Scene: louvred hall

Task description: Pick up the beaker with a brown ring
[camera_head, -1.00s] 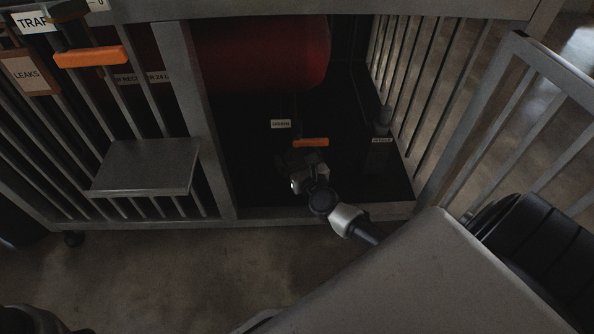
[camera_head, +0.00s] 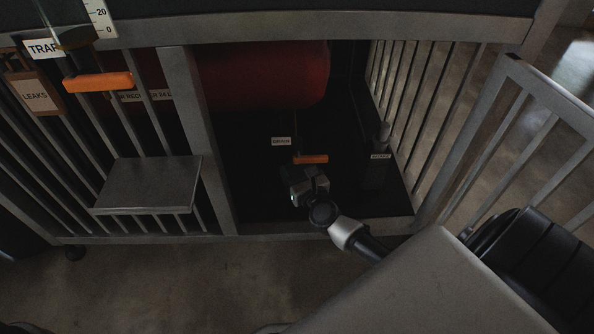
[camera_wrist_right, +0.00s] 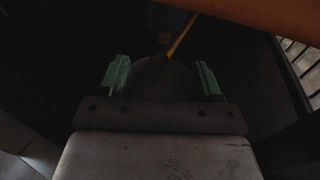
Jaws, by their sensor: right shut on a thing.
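My right gripper (camera_head: 308,185) reaches into the open bay of the metal frame, low under the orange drain handle (camera_head: 312,159). In the right wrist view its green-padded fingers (camera_wrist_right: 162,80) stand on both sides of a dark, rounded thing (camera_wrist_right: 160,76) and are shut on it. This looks like the beaker, but it is too dark to make out a brown ring. In the head view the gripper hides it. My left gripper does not show.
A red tank (camera_head: 265,75) hangs above the bay. A dark labelled bottle-like thing (camera_head: 378,172) stands to the right. A grey shelf (camera_head: 148,185) juts out at left, near another orange handle (camera_head: 98,82). A barred door (camera_head: 540,130) stands open at right.

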